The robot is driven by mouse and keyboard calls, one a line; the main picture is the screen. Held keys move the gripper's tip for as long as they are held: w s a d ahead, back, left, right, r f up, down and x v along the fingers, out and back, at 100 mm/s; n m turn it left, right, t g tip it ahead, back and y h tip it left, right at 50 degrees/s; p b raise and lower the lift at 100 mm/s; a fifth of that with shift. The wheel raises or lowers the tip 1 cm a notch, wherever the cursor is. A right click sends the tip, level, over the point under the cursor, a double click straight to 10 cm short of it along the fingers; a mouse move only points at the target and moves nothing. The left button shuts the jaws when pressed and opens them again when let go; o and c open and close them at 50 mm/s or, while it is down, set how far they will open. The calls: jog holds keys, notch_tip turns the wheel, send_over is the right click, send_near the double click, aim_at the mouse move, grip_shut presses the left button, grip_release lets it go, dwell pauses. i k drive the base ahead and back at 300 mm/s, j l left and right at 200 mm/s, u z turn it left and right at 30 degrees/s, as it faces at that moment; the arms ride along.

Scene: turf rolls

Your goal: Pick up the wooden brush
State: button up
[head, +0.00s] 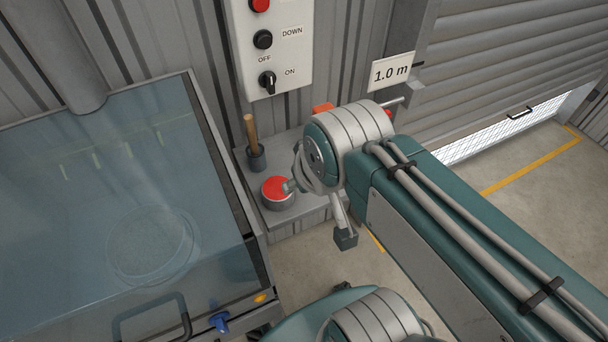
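A light wooden handle (250,130) stands nearly upright in a small dark cup (256,157) on a grey ledge against the wall. It looks like the wooden brush's handle; any bristles are hidden in the cup. My arm reaches in from the right. Its end parts, with my gripper (318,212), lie to the right of the brush and apart from it. The wrist joint covers much of the gripper, so I cannot make out its fingers clearly. Nothing held is visible.
A red push button (278,191) sits on the ledge between cup and arm. A glass-covered machine (90,200) fills the left side. A switch panel (268,40) hangs above the ledge. An orange object (322,108) is partly hidden behind my arm. A roller shutter (510,70) is at right.

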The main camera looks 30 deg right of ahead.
aim_at(248, 119)
jog(key=k+u, duration=0.25)
jog(key=k+l, duration=0.1)
jog(key=l, duration=0.15)
jog(key=l+z, duration=0.15)
jog(key=l, duration=0.45)
jog(key=i+l+u, duration=0.2)
jog(key=u, duration=0.2)
jog(key=i+l+u, duration=0.1)
jog(key=l+u, duration=0.3)
jog(key=i+l+z, duration=0.25)
jog(key=i+l, duration=0.05)
jog(key=l, duration=0.05)
